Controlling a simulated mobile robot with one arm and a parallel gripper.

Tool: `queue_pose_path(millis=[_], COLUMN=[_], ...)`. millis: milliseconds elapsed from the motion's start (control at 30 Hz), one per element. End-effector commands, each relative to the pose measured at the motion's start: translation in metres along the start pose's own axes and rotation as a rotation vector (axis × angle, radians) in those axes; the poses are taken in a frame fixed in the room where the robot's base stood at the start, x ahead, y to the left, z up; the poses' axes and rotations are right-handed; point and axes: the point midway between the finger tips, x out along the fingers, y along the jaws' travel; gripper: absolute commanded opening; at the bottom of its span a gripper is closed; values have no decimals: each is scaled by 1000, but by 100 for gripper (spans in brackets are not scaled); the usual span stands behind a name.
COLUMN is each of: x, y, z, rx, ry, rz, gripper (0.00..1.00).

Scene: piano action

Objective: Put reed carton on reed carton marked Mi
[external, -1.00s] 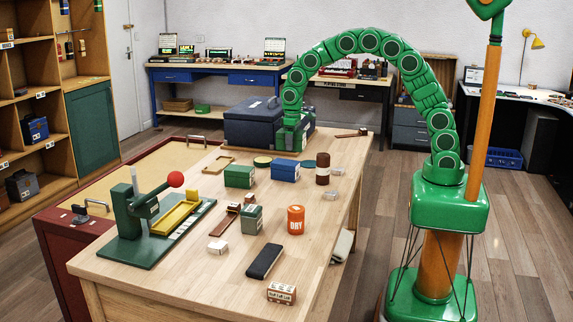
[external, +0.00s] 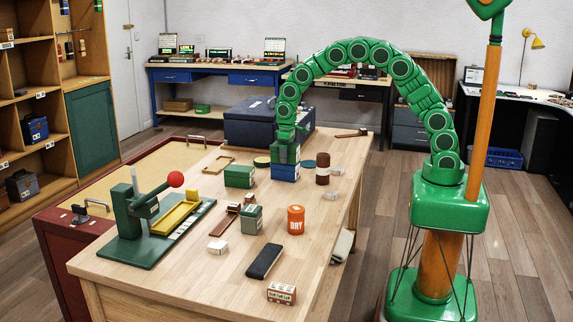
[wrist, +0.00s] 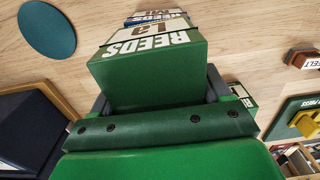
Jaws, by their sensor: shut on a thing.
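A green reed carton marked La (wrist: 150,72) is held between the jaws of my gripper (external: 286,145). In the external view the held carton (external: 286,156) is over the blue reed carton (external: 285,174), which stands on the workbench. In the wrist view the blue carton (wrist: 152,17) shows just past the green one, with its Mi label partly covered. I cannot tell whether the two cartons touch. My gripper covers part of the held carton.
A green carton (external: 239,177) stands to the left on the bench (external: 190,270), and a dark brown jar (external: 323,170) to the right. A large dark blue case (external: 250,120) is behind. A teal disc (wrist: 47,29) lies nearby. An orange tin (external: 296,219) stands nearer the front.

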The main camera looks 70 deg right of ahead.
Motion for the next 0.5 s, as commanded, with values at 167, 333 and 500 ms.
queue_pose_path(millis=[167, 333, 500], x=[2, 3, 3], y=[0, 0, 0], z=[0, 0, 0], rx=[0, 0, 0], ry=[0, 1, 0], rz=[0, 0, 0], gripper=[33, 97, 100])
